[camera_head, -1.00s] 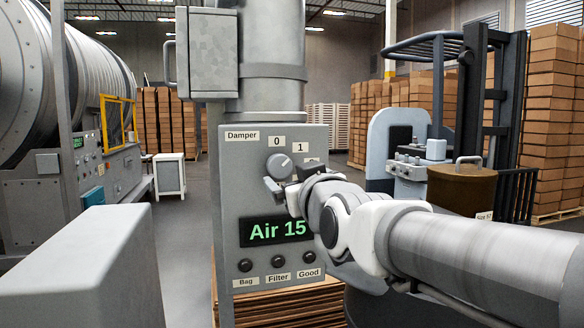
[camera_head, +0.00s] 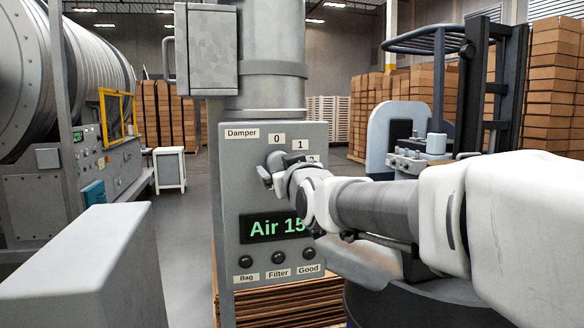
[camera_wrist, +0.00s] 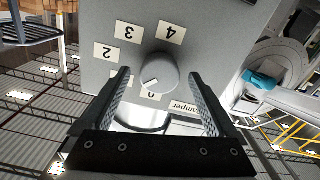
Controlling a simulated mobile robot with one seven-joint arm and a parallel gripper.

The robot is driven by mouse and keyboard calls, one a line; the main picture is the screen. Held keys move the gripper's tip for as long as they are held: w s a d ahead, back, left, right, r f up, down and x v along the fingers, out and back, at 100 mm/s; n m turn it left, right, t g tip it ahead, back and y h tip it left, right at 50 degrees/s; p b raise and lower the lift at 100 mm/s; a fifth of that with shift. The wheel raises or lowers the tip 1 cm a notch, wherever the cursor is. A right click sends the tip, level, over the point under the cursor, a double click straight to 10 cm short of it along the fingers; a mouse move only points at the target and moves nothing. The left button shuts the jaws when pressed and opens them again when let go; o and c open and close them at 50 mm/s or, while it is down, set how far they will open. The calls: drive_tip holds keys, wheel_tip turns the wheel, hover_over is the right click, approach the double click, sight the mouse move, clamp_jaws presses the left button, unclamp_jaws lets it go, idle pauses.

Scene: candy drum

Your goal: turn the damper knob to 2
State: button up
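The damper knob (camera_wrist: 160,72) is a round grey dial on the grey panel (camera_head: 245,200). In the wrist view its white mark points between the 0 label (camera_wrist: 150,95) and the mostly hidden 1 label. The 2 label (camera_wrist: 107,52) is clear there. My gripper (camera_wrist: 160,76) is open, with one finger on each side of the knob and a visible gap to each. I cannot tell how far the fingertips reach over it. In the head view my gripper (camera_head: 274,176) covers much of the knob (camera_head: 276,159).
Below the knob are a green display (camera_head: 272,227) reading "Air 15" and a row of dark buttons (camera_head: 278,258). A grey box (camera_head: 207,48) hangs above the panel. A grey block (camera_head: 85,265) stands at the front left. A forklift-like frame (camera_head: 470,90) is at the right.

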drive_tip(key=c, duration=1.3)
drive_tip(key=shift+f+b, duration=0.1)
drive_tip(key=shift+b, duration=0.25)
drive_tip(key=shift+m+b, duration=3.4)
drive_tip(key=shift+m, duration=1)
